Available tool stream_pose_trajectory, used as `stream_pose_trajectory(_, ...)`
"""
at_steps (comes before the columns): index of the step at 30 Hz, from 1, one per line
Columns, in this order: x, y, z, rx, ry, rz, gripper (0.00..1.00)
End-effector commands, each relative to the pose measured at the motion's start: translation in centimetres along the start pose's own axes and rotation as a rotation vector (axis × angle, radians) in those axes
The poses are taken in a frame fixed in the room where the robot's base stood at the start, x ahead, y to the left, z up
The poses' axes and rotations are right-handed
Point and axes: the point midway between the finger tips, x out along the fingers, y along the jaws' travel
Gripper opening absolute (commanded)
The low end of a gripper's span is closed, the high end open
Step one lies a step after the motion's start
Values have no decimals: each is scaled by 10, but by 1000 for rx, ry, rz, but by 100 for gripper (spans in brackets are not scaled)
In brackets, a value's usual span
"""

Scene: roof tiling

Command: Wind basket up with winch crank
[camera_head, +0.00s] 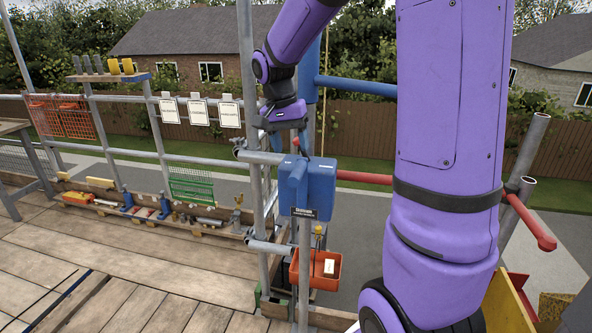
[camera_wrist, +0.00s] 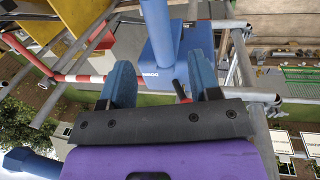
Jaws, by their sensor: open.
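The blue winch (camera_head: 321,190) is fixed to the scaffold post, with a blue cylinder sticking out at its front. A small red-tipped handle (camera_head: 297,142), apparently the crank's, rises at its top left. My gripper (camera_wrist: 160,68) is open. In the wrist view its two blue fingers stand apart, with the winch box (camera_wrist: 178,66) beyond them. The red handle (camera_wrist: 180,90) shows between the fingers, nearer the right one; contact cannot be told. In the head view the fingers are hard to make out below my purple wrist. The orange basket (camera_head: 316,270) hangs below the winch and holds something pale.
Scaffold tubes surround the winch, including a red pole (camera_head: 364,178) to its right. Three paper signs (camera_head: 199,112) hang on the left rail. Tools lie along the platform's far edge. The plank floor (camera_head: 140,260) at front left is mostly clear.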

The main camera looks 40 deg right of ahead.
Motion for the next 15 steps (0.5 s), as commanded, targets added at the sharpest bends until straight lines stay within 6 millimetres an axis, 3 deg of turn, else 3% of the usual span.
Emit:
stream_pose_trajectory(6, 40, 0, 1, 0, -4, 2, 57)
stream_pose_trajectory(15, 70, 0, 1, -2, -1, 0, 57)
